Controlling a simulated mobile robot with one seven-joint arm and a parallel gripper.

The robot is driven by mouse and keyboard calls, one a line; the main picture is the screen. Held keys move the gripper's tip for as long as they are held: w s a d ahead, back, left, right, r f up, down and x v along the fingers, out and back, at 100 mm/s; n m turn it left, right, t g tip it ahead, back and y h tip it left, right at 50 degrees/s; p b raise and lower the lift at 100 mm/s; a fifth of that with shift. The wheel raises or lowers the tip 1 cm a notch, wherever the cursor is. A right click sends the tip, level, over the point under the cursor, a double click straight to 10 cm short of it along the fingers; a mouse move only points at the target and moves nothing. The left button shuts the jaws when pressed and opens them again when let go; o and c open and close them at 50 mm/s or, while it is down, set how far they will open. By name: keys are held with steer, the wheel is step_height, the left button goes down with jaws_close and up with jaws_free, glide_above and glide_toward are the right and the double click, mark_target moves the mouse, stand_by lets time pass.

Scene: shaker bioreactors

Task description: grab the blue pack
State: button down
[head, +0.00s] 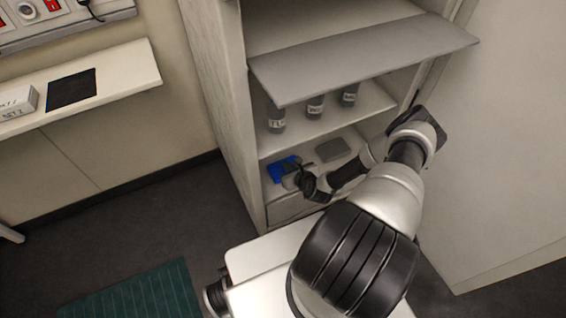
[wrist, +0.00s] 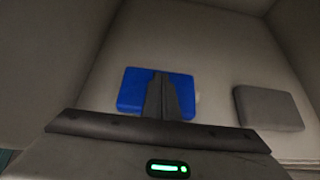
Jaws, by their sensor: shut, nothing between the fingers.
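The blue pack (head: 281,168) lies on the lower shelf of the open cabinet, near its left wall, in the head view. In the wrist view the blue pack (wrist: 133,91) is behind my gripper (wrist: 161,76), whose closed fingers cover its middle. The fingers are together with nothing between them. In the head view my arm reaches into the cabinet and its end partly covers the pack's right side. I cannot tell whether the fingertips touch the pack.
A grey pack (head: 333,149) lies right of the blue one; it also shows in the wrist view (wrist: 270,106). Several labelled bottles (head: 315,107) stand on the shelf above. A grey panel (head: 365,65) juts out above them. The cabinet's left wall (head: 222,110) is close.

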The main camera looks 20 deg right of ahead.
steer(key=shift+s+d+f, duration=0.1)
steer(key=shift+s+f, duration=0.3)
steer(key=shift+f, duration=0.15)
steer(key=shift+s, duration=0.35)
steer(key=s, duration=0.6)
steer(key=shift+s+f+b, duration=0.15)
steer(key=shift+s+b, duration=0.1)
steer(key=shift+b, duration=0.15)
steer(key=shift+s, duration=0.4)
steer(key=shift+r+p, duration=0.3)
steer(key=shift+r, duration=0.6)
steer(key=shift+w, duration=0.15)
